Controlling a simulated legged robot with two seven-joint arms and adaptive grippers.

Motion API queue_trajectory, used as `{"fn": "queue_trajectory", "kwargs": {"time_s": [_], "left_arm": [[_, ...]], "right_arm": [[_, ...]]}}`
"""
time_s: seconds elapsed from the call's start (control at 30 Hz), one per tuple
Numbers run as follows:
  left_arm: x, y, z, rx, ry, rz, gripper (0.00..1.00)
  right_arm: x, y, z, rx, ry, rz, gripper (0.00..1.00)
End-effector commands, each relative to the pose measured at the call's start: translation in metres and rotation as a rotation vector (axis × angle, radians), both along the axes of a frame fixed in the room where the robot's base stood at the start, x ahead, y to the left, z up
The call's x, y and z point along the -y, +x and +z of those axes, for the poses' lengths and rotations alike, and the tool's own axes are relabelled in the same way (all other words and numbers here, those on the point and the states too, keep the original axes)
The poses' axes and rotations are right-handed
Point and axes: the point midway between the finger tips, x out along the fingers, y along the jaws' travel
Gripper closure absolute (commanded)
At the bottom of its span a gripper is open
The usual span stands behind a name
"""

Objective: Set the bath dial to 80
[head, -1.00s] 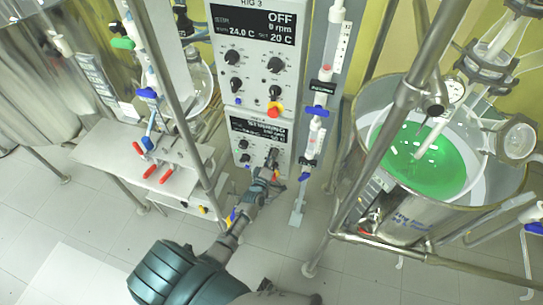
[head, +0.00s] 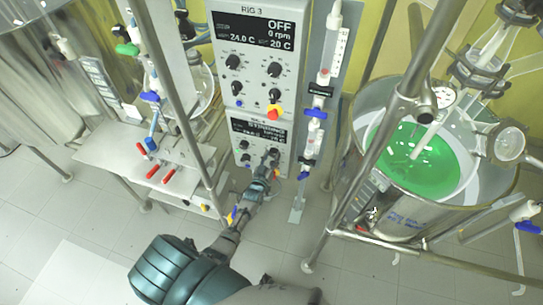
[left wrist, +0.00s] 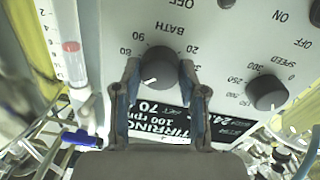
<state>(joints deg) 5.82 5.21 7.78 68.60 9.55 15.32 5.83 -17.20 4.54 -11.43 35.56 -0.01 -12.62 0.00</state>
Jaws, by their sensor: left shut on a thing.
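The bath dial is a dark round knob (left wrist: 160,68) on a light panel, labelled BATH, seen upside down in the left wrist view. Its white mark points to the lower left in that view. The numbers 80 and 90 show up and left of the knob, and 20 to its right. My left gripper (left wrist: 161,78) is shut on the dial, one finger on each side. The dark display (left wrist: 160,122) shows STIRRING, 100 rpm and a 70, partly hidden by my gripper. In the head view my left gripper (head: 271,158) is at the lower panel (head: 238,158). My right gripper is out of view.
A SPEED knob (left wrist: 267,92) sits beside the bath dial. A vessel of green liquid (head: 425,165) stands in a metal frame at right. Glassware and valves flank the panels.

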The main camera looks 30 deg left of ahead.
Motion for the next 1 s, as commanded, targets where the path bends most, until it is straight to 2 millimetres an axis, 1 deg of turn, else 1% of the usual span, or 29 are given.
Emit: {"fn": "queue_trajectory", "kwargs": {"time_s": [0.03, 0.6, 0.8, 1.0], "left_arm": [[0.0026, -0.003, -0.0074, -0.029, 0.038, -0.003, 0.93], [0.0016, -0.0039, -0.0086, -0.154, 0.553, -0.004, 0.93], [0.0018, -0.0039, -0.0088, -0.188, 0.694, -0.005, 0.93], [0.0012, -0.0041, -0.0086, -0.21, 0.793, -0.005, 0.93]], "right_arm": [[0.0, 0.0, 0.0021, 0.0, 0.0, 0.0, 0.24], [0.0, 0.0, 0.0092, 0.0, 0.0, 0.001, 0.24], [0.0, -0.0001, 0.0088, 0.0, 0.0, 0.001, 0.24], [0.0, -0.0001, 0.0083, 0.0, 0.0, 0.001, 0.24]]}}
